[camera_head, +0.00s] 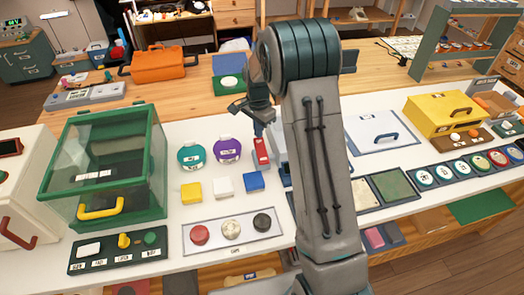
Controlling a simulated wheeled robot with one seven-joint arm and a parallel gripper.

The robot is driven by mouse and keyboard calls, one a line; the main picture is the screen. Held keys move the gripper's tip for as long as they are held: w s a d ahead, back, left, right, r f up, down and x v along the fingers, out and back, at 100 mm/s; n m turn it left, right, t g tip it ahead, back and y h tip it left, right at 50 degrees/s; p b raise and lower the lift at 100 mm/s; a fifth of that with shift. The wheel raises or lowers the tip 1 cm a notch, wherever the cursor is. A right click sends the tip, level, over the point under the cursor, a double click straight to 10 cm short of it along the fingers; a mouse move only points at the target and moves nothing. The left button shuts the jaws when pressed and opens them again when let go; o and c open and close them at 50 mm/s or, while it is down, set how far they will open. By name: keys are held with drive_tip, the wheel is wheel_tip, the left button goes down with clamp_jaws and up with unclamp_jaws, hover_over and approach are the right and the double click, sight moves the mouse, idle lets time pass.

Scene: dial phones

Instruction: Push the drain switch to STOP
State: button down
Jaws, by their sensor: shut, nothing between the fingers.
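My gripper (263,119) points down over the middle of the white table, shut and empty. A red upright piece with a small white label (261,152) stands just below it; I cannot tell whether they touch. The label is too small to read, so I cannot tell if this is the drain switch. A dark panel (118,262) at the front left carries a white block, a yellow knob and a green button, with labels too small to read. My arm hides the table right of the red piece, and no STOP mark is readable.
Teal (191,156) and purple (227,150) discs lie left of my gripper. Yellow, white and blue blocks and a plate (232,234) of round buttons are in front. A green-framed clear box (108,160) stands left.

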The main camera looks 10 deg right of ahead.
drive_tip(key=shift+f+b, duration=0.85)
drive_tip(key=shift+f, duration=0.5)
drive_tip(key=shift+r, duration=0.2)
drive_tip(key=shift+r+p, duration=1.15)
drive_tip(key=shift+r, duration=0.55)
drive_tip(key=s+r+n+t, duration=0.2)
drive_tip(key=s+r+n, duration=0.4)
drive_tip(key=s+r, duration=0.75)
drive_tip(key=s+r+n+t, duration=0.1)
drive_tip(key=s+n, duration=0.5)
drive_tip(key=s, duration=1.1)
drive_tip(key=shift+s+r, duration=0.35)
drive_tip(key=shift+r, duration=0.1)
